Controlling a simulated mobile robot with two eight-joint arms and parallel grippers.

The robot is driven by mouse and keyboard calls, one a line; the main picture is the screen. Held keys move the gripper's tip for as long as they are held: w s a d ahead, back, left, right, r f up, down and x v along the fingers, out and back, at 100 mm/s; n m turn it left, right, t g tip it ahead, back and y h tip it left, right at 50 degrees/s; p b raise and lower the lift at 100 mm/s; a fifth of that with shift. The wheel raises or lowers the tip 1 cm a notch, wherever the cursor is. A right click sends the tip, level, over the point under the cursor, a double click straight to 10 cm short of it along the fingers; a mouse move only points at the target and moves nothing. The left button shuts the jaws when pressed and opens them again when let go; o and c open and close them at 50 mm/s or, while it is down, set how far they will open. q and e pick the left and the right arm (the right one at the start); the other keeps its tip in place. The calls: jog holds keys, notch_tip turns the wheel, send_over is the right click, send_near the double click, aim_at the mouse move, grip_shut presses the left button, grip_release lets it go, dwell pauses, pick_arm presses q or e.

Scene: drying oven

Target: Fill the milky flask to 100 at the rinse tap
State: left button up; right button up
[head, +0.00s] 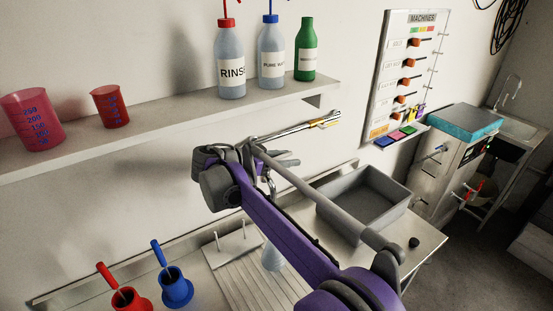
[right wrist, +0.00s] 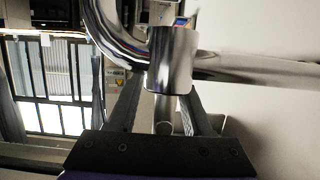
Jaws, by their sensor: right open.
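A pale, translucent milky flask (head: 272,258) shows low on the ribbed drainboard, partly hidden behind my purple right arm. The chrome rinse tap (head: 271,186) shows behind the arm near my right gripper (head: 284,158). Much of the tap is hidden there. In the right wrist view, its curved chrome pipe and thick collar (right wrist: 170,65) fill the space in front of my right gripper (right wrist: 162,105). The gripper's fingers are apart, on either side below the collar; I cannot tell whether they touch it. My left gripper is out of view.
A grey basin (head: 362,205) lies right of the arm. Red (head: 130,299) and blue (head: 177,288) pots stand at the lower left. The shelf (head: 150,122) above holds bottles and red beakers. A pegged board (head: 226,250) lies between pots and arm.

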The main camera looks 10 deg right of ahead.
jog(key=shift+w+d, duration=0.1)
grip_shut()
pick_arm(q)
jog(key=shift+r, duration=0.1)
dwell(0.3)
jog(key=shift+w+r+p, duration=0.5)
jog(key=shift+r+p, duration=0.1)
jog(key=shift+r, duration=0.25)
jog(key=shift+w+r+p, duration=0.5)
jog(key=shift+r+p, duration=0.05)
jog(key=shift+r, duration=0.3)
pick_arm(e)
jog(key=shift+s+d+m+g+h, duration=0.15)
jog(key=shift+s+m+g, duration=0.2)
jog(key=shift+m+g, duration=0.3)
jog(key=shift+s+m+g+h, duration=0.25)
jog(key=shift+m+g, duration=0.25)
jog(key=shift+g, duration=0.25)
jog(key=shift+s+d+m+g+h, duration=0.1)
jog(key=shift+s+m+g, duration=0.3)
jog(key=shift+m+g, duration=0.25)
dwell(3.4)
